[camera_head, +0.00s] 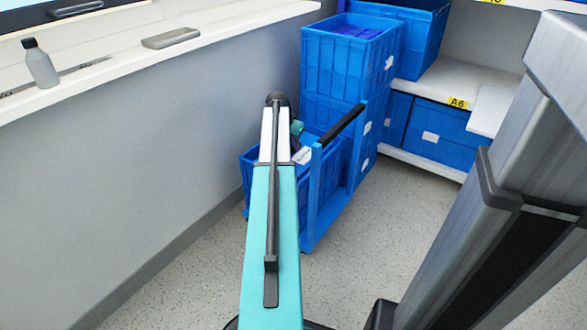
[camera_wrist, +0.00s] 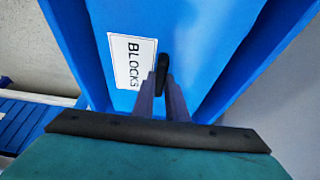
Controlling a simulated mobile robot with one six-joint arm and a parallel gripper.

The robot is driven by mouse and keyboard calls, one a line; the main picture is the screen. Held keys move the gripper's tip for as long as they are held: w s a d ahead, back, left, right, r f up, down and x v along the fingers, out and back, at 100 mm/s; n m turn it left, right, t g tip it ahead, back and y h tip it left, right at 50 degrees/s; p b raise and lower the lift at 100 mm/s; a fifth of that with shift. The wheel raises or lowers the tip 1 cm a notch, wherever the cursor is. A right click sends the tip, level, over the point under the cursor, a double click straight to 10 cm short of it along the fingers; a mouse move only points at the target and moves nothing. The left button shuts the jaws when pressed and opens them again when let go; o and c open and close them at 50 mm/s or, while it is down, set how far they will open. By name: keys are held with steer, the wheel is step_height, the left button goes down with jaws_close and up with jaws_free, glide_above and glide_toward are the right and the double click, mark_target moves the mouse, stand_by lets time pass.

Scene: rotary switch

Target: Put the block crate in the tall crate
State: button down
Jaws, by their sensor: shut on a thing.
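In the wrist view the block crate (camera_wrist: 215,45) is blue, with a white label reading BLOCKS and a dark handle piece on its side. My gripper (camera_wrist: 163,85) is shut on that dark handle piece, beside the label. In the head view my arm hides most of my gripper, and a low blue crate (camera_head: 251,172) shows partly behind the arm. I cannot tell for sure whether this is the block crate. A tall blue stack of crates (camera_head: 335,75) stands behind it. I cannot tell which one is the tall crate.
A blue frame with a black bar (camera_head: 338,128) stands right of my arm. White shelves (camera_head: 445,85) with blue crates are at the back right. A grey wall and white ledge (camera_head: 110,65) run along the left. Speckled floor (camera_head: 385,225) is clear at the right.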

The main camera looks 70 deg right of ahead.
mark_target(294, 154)
steer(key=shift+f+b, duration=0.7)
steer(key=shift+f, duration=1.6)
steer(key=shift+f+b, duration=1.2)
steer(key=shift+f, duration=1.65)
steer(key=c, duration=1.8)
jaws_free()
steer(key=shift+f, duration=0.1)
steer(key=shift+o, duration=0.2)
steer(key=p+v, duration=0.4)
steer(key=v, duration=0.8)
steer(key=shift+a+p, duration=0.1)
steer(key=shift+p, duration=0.2)
